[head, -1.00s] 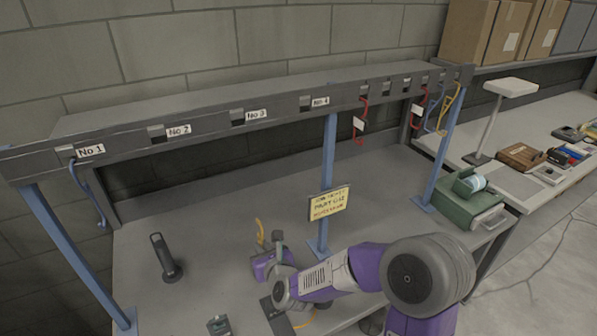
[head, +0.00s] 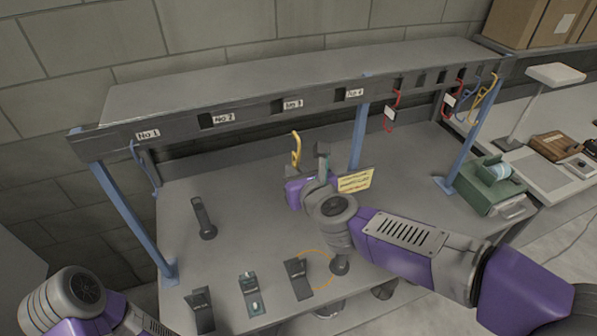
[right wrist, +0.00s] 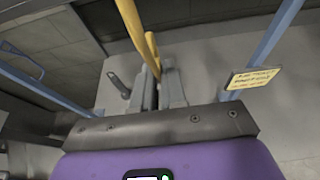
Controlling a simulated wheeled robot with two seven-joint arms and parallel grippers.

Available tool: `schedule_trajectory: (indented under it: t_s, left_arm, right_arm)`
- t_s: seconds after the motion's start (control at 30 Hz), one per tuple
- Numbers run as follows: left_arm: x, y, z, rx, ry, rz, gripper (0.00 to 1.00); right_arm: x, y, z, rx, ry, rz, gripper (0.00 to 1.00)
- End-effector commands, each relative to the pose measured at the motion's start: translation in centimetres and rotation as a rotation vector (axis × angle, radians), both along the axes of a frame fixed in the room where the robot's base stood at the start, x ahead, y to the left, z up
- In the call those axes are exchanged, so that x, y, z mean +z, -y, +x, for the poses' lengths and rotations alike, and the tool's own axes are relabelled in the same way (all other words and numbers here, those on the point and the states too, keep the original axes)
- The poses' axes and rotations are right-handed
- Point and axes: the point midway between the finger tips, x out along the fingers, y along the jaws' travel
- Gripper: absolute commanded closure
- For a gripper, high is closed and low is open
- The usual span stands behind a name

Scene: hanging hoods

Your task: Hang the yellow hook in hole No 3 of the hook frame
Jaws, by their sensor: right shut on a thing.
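The yellow hook (head: 296,147) is held upright in my right gripper (head: 299,173), above the bench and below the frame's beam. In the right wrist view the hook (right wrist: 131,25) rises from between the two grey fingers (right wrist: 160,92), which are shut on it. The hook frame (head: 250,113) is a dark beam on blue posts. Hole No 3 (head: 277,107) is just left of its label, above and slightly left of the hook, and looks empty. The hook is apart from the beam. Only a part of my left arm shows at bottom left; its gripper is out of view.
Red hooks (head: 391,110) and a yellow hook (head: 486,92) hang at the right of the beam; a blue hook (head: 143,167) hangs near No 1. A yellow sign (head: 356,180) is beside my right gripper. A dark upright tool (head: 203,218) and several small items stand on the bench (head: 240,195).

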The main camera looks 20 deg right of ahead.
Motion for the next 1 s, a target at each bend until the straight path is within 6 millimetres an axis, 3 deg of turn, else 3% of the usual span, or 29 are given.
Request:
schedule_trajectory:
  t_s: [0.83,1.0]
  left_arm:
    - [0.2,0.0,0.0,0.0,0.0,0.0,0.57]
    - [0.2,0.0,0.0,0.0,0.0,0.0,0.57]
  right_arm:
    - [-0.3,-0.2,6.9,-0.002,0.0,-0.001,1.0]
    - [-0.3,-0.2,7.2,-0.002,0.001,0.0,1.0]
